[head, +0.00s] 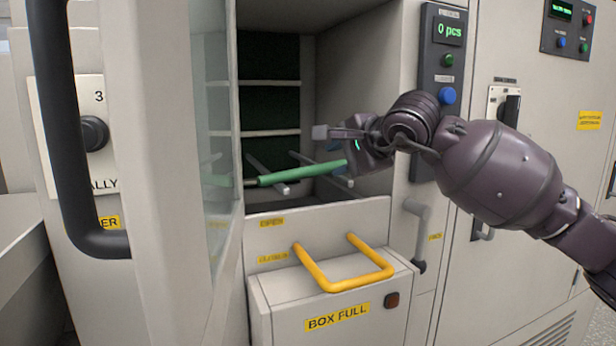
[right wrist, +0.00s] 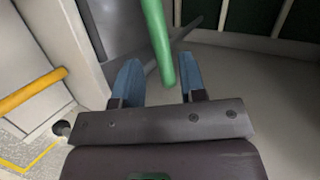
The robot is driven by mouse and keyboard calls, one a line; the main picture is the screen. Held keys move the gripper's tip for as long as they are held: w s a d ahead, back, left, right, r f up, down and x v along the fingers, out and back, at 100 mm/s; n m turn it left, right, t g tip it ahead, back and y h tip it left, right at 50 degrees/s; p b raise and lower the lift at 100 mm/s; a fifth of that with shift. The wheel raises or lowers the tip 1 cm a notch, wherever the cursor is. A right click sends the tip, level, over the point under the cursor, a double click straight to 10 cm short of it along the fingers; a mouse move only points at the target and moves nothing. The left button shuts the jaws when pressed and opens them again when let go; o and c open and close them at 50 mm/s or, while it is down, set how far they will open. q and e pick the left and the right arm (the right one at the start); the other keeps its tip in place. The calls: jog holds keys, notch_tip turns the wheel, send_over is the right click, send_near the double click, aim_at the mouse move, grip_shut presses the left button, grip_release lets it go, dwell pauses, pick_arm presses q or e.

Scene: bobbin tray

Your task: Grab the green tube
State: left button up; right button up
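The green tube (head: 300,172) lies inside the open cabinet bay, slightly tilted, with a thin dark tip at its left end. A pale rod shows just below it. My right gripper (head: 336,150) is at the tube's right end, fingers pointing left into the bay. In the right wrist view the tube (right wrist: 158,40) comes down from the top, and its near end lies between the two blue fingers of the gripper (right wrist: 160,62). The fingers are wide apart. The tube looks close to the right finger; I cannot tell whether they touch. My left gripper is not in view.
A cabinet door (head: 165,170) with a black handle (head: 65,130) stands open at left. A box (head: 330,308) marked BOX FULL, with a yellow handle (head: 345,284), sits below the bay. A control panel (head: 445,60) is above right. Pale rods (head: 280,189) project in the bay.

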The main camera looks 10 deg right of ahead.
aim_at(322, 168)
jog(key=shift+w+a+f, duration=0.2)
jog(key=shift+w, duration=0.15)
jog(key=x, duration=0.1)
jog(key=b+x, duration=0.1)
jog(key=x, duration=0.1)
jog(key=b+x, duration=0.1)
jog(key=x, duration=0.1)
jog(key=shift+d+f, duration=0.3)
jog(key=shift+d, duration=0.1)
jog(key=shift+w+a, duration=0.15)
jog(key=shift+r, duration=0.25)
jog(key=c, duration=0.7)
